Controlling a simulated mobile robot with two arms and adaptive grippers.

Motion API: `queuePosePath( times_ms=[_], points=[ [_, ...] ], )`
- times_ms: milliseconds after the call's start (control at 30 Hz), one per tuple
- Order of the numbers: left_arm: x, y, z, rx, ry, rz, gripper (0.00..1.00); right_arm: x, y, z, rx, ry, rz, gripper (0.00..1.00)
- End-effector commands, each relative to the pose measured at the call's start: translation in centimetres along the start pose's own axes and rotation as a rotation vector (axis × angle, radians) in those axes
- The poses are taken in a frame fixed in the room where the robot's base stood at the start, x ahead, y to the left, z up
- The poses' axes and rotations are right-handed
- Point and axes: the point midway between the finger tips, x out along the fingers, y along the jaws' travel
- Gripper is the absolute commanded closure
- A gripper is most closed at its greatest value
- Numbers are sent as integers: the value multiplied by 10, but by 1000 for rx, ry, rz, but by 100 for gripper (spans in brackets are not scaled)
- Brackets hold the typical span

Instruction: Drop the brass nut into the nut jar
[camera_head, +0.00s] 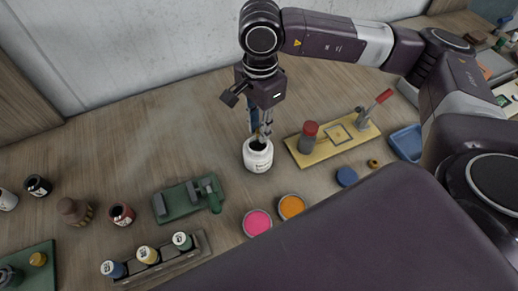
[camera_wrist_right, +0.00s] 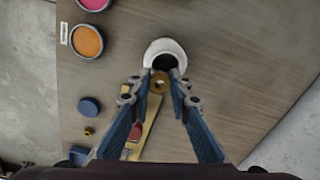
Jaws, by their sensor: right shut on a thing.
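The white nut jar (camera_head: 258,160) stands upright and open on the wooden table, with a label on its front. My right gripper (camera_head: 260,135) points down just above the jar's mouth. In the right wrist view, its blue fingers (camera_wrist_right: 162,82) are shut on the brass nut (camera_wrist_right: 160,83), which shows its hole. There the nut lies at the near edge of the dark mouth of the jar (camera_wrist_right: 164,44); I cannot tell its exact height above the rim. In the head view the nut is mostly hidden by the fingers. My left gripper is not in view.
A yellow board (camera_head: 335,143) with a red-capped part and a lever stands right of the jar. Pink (camera_head: 257,222) and orange (camera_head: 291,206) pots, a blue lid (camera_head: 346,177) and a small brass piece (camera_head: 373,163) are nearby. A green fixture (camera_head: 186,199) stands left. The table behind the jar is clear.

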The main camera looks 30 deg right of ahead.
Motion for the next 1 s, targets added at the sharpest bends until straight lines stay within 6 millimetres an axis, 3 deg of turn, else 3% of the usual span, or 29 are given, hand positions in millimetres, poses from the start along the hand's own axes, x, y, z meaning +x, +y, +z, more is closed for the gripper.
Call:
queuePosePath(
  times_ms=[200,400,667,1000],
  points=[
    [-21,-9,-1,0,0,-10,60,-10,-13,-10,390,3,1,100],
    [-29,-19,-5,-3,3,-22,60,-12,-20,-16,626,6,1,100],
    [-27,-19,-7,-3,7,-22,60,-6,-22,-18,707,8,0,100],
    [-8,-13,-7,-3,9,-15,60,30,-22,-18,704,8,1,100]
  ],
)
